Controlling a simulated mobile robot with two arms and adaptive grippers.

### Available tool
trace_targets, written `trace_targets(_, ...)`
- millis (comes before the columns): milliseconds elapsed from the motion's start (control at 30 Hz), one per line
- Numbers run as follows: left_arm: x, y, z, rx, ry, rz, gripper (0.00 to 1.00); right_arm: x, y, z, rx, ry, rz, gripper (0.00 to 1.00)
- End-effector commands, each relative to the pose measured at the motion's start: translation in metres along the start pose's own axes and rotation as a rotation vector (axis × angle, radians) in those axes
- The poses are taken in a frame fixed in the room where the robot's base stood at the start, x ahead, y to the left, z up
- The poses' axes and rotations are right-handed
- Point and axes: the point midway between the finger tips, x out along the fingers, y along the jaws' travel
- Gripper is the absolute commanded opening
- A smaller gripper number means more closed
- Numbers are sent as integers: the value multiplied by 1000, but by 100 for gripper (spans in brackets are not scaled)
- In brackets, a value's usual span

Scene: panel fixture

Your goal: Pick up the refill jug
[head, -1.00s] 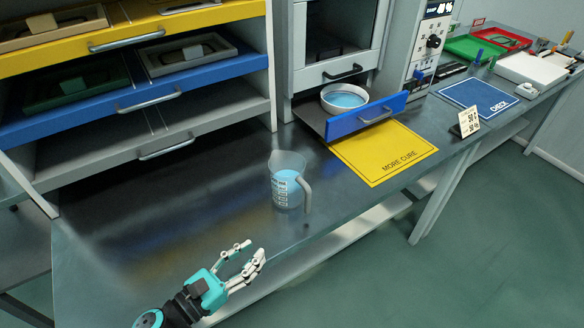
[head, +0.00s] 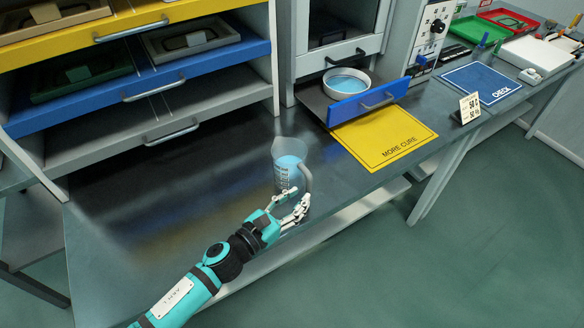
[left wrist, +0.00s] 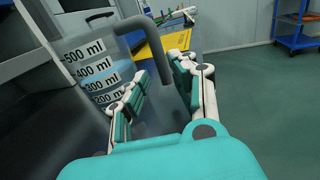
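The refill jug (head: 289,161) is a clear measuring jug with blue liquid, upright on the bench near its front edge. In the left wrist view the jug (left wrist: 88,68) shows its millilitre marks, and its grey handle (left wrist: 163,72) hangs between my fingers. My left gripper (head: 294,209) is at the handle side of the jug, low and in front of it. In the left wrist view the gripper (left wrist: 165,95) is open, with fingers on either side of the handle and a gap showing. My right gripper is not in view.
A yellow MORE CURE mat (head: 385,142) lies right of the jug. Behind it, a blue-fronted drawer (head: 368,103) stands open with a white bowl (head: 347,81) of blue liquid. A drawer rack (head: 150,90) stands at the left. The bench left of the jug is clear.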

Motion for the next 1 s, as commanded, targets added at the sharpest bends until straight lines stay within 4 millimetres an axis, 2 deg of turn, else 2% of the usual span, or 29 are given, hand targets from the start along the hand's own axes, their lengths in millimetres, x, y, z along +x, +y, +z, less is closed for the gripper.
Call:
trace_targets(100, 20, -3, 2, -2, -3, -1, 26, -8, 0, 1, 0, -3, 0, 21)
trace_targets(233, 37, -2, 0, -1, -2, 0, 26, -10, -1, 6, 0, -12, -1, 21)
trace_targets(367, 44, -3, -1, 0, -1, -1, 26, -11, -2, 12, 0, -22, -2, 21)
trace_targets(567, 44, -3, -2, 0, -1, -1, 26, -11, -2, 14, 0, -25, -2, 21)
trace_targets(767, 44, -2, -2, 0, -1, -1, 0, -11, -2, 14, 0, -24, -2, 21)
trace_targets(1000, 43, -2, -2, 0, -1, 0, 0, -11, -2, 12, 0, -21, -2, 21)
